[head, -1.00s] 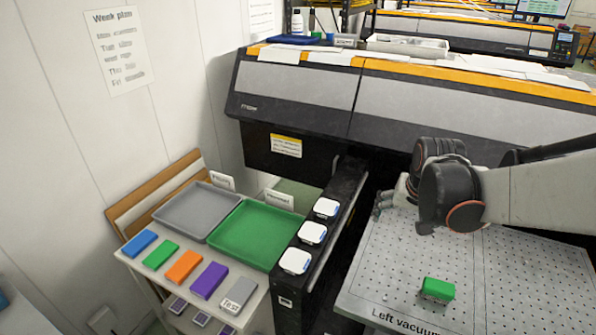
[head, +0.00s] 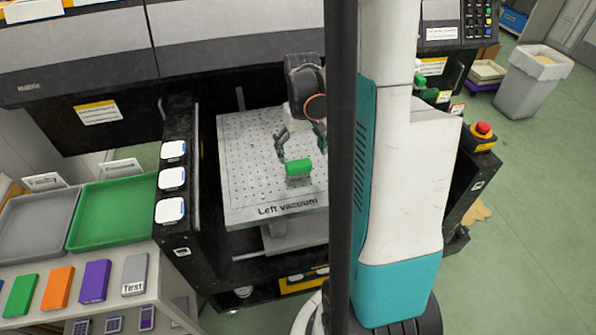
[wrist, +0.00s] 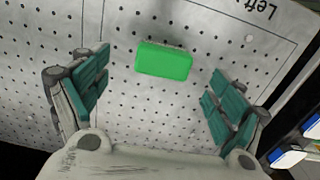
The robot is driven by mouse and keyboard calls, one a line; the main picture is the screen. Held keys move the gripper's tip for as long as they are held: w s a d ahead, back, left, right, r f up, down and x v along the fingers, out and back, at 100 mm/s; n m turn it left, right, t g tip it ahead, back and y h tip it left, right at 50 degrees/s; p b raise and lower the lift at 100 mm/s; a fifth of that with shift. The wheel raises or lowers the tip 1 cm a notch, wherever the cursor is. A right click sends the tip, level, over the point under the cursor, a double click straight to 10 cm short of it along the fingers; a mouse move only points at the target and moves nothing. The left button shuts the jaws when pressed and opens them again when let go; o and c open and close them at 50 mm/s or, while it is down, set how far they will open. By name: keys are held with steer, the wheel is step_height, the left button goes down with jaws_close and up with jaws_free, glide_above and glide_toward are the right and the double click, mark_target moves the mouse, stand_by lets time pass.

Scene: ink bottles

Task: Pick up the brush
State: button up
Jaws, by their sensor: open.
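A green block, which I take to be the brush (head: 298,168), lies on the perforated plate marked "Left vacuum" (head: 247,190), near its front edge in the head view. My gripper (head: 300,145) is just above and behind it there, with its fingers apart. In the wrist view the brush (wrist: 163,61) lies ahead, between the lines of the two teal finger pads of my gripper (wrist: 160,66). There is clear space on both sides of it, and nothing is held.
A black rail (head: 188,240) with several white-lidded items stands left of the plate. Farther left are a green tray (head: 112,217), a grey tray (head: 35,224) and several coloured blocks on a shelf. The large printer (head: 215,48) rises behind the plate. My own column hides the plate's right side.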

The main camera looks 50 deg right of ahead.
mark_target(298, 163)
steer(key=f+b, duration=0.1)
steer(key=f, duration=0.3)
steer(key=w+f+b, duration=0.1)
steer(key=f, duration=0.1)
steer(key=shift+f+b, duration=0.2)
steer(key=shift+b, duration=0.1)
steer(key=shift+a, duration=0.1)
steer(key=c, duration=1.2)
